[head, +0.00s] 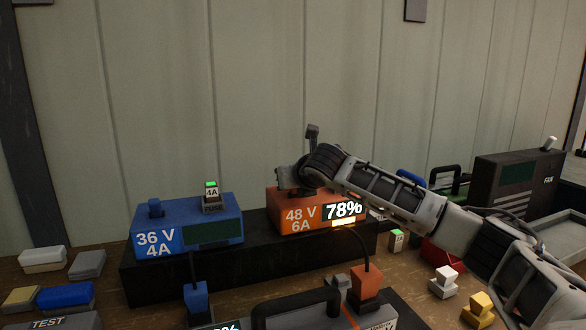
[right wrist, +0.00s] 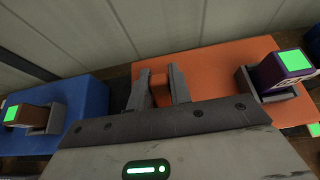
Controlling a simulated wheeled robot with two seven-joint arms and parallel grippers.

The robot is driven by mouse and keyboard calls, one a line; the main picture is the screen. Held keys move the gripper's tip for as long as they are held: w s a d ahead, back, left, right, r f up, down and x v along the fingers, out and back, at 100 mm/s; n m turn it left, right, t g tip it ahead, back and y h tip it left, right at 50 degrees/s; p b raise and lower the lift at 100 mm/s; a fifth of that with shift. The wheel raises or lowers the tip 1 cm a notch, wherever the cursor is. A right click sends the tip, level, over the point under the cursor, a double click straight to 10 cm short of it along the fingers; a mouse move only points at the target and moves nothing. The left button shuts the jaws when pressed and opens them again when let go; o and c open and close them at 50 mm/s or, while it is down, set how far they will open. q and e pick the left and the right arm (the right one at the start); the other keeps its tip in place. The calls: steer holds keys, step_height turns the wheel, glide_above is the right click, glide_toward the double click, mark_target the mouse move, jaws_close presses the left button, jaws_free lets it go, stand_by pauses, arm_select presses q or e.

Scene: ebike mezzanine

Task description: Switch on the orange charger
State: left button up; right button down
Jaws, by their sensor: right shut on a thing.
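The orange charger (head: 290,220), marked 48 V 6A, stands on a dark shelf with its display (head: 343,210) lit at 78% and a small yellow light below it. Its orange switch (right wrist: 159,88) stands between the fingers of my right gripper (right wrist: 160,87) in the right wrist view. The gripper is shut on the switch. In the head view my right gripper (head: 293,180) is over the charger's top left and hides the switch. A purple fuse (right wrist: 285,72) with a green top sits in a holder on the charger. My left gripper is not in view.
A blue charger (head: 180,213), marked 36 V 4A, stands left with a dark display and a fuse (head: 211,194). A cable runs from the orange charger to an orange plug (head: 366,283) in front. Small blocks (head: 65,296) and a dark box (head: 515,180) flank the bench.

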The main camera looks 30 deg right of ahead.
steer(key=c, duration=1.3)
jaws_free()
steer(key=v, duration=1.6)
